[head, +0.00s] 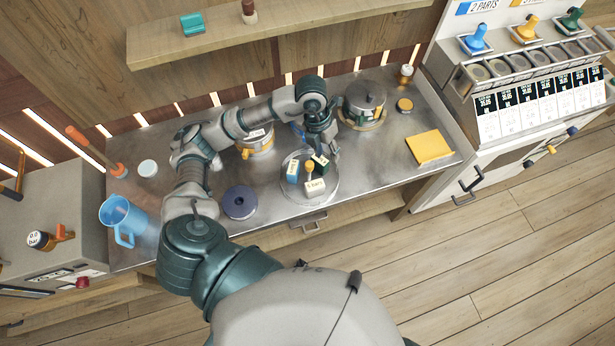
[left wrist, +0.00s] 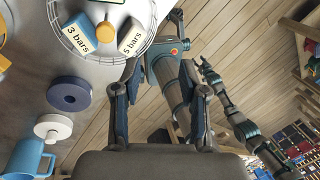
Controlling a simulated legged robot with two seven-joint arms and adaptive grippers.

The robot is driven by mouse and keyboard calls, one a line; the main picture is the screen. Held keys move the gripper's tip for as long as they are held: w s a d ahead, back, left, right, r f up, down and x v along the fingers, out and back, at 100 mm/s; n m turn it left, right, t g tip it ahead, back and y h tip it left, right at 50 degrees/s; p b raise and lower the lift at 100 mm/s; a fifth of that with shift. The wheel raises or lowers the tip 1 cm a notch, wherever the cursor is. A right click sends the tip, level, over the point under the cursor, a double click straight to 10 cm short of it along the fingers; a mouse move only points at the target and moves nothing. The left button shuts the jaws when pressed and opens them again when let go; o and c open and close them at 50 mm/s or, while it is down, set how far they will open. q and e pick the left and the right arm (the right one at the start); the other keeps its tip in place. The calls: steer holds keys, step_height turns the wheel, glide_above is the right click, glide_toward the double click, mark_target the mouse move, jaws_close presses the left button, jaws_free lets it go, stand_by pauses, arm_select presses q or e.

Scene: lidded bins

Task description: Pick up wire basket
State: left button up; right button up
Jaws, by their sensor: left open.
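The round wire basket (head: 333,190) sits on the metal worktop, with several small labelled blocks in it. In the left wrist view the basket's wire rim (left wrist: 150,22) shows at the top, with blocks marked "3 bars" and "5 bars" inside. My left gripper (head: 318,148) is over the basket's back edge in the head view, fingers pointing down. In the left wrist view its two fingers (left wrist: 160,68) are spread with nothing between them. What looks like my right gripper (left wrist: 207,72) shows small there, away from the worktop; its jaws are unclear.
A lidded pot (head: 365,98) stands at the back right, a yellow-banded pot (head: 256,143) at the back left. A yellow pad (head: 430,147) lies right; the worktop between is clear.

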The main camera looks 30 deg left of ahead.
arm_select(q)
steer(key=a+n+y, duration=0.1)
steer(key=a+y, duration=0.2)
steer(key=a, duration=0.2)
glide_above(310, 169)
steer(key=w, duration=0.1)
steer(key=f, duration=0.3)
steer(key=a+f, duration=0.1)
steer(key=f, duration=0.1)
steer(key=shift+w+f, duration=0.15)
steer(key=shift+w, duration=0.05)
steer(key=f, duration=0.4)
steer(key=shift+a+f+p, duration=0.35)
steer(key=shift+f, duration=0.3)
steer(key=shift+s+d+f, duration=0.1)
steer(key=shift+d+f, duration=0.1)
steer(key=shift+f, duration=0.05)
steer(key=f, duration=0.2)
steer(key=d+f, duration=0.1)
steer(key=f, duration=0.1)
steer(key=shift+f+p, duration=0.3)
steer(key=shift+p, duration=0.1)
steer(key=shift+a+f, duration=0.15)
steer(key=shift+a, duration=0.35)
steer(key=shift+c, duration=1)
jaws_close()
steer(key=shift+d, duration=0.25)
arm_select(e)
steer(key=shift+d+r, duration=0.55)
steer(key=shift+r, duration=0.1)
